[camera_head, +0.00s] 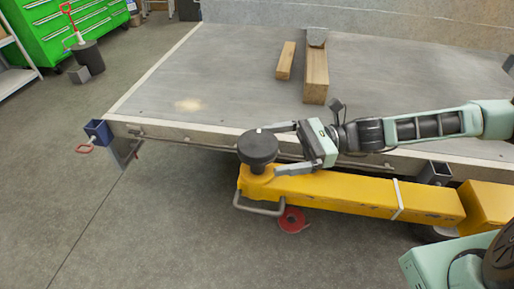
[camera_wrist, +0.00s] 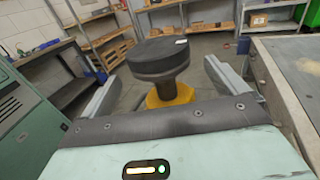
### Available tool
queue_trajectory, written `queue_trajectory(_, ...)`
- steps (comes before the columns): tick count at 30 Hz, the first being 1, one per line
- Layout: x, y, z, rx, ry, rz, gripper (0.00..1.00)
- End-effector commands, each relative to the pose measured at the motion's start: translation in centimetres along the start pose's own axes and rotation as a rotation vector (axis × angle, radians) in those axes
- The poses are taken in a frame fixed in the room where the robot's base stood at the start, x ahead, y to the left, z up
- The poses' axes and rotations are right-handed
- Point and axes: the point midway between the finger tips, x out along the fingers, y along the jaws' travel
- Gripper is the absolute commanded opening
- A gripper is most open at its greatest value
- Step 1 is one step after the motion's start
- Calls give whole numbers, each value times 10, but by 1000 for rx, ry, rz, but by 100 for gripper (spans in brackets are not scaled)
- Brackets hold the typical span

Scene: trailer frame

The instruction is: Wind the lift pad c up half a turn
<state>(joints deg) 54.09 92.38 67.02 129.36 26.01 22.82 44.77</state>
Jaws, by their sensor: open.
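The lift pad (camera_head: 258,148) is a round black disc with a small white mark near its rim. It stands upright on a short stem at the left end of a yellow lift arm (camera_head: 345,194). In the wrist view the pad (camera_wrist: 158,58) sits ahead, between my open fingers and beyond or near their tips. My gripper (camera_head: 280,148) is open at the pad's right side, one finger behind it and one in front. I cannot tell whether either finger touches the pad. No letter shows on the pad.
The trailer frame's edge (camera_head: 190,132) runs close behind the pad. Wooden blocks (camera_head: 316,76) lie on its deck. A red ring-shaped item (camera_head: 292,220) lies on the floor below the yellow arm. Shelves (camera_wrist: 100,35) stand farther back.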

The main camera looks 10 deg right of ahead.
Motion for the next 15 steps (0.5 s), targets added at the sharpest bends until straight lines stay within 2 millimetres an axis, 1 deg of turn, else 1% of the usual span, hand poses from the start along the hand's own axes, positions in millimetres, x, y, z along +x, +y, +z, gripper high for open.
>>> queue_trajectory(1, 11, 1, 1, 1, -4, 5, 98)
queue_trajectory(6, 36, 0, 1, 0, -1, 3, 98)
queue_trajectory(10, 46, 0, 0, 0, -1, 1, 98)
queue_trajectory(15, 51, 0, 0, -1, 0, 0, 98)
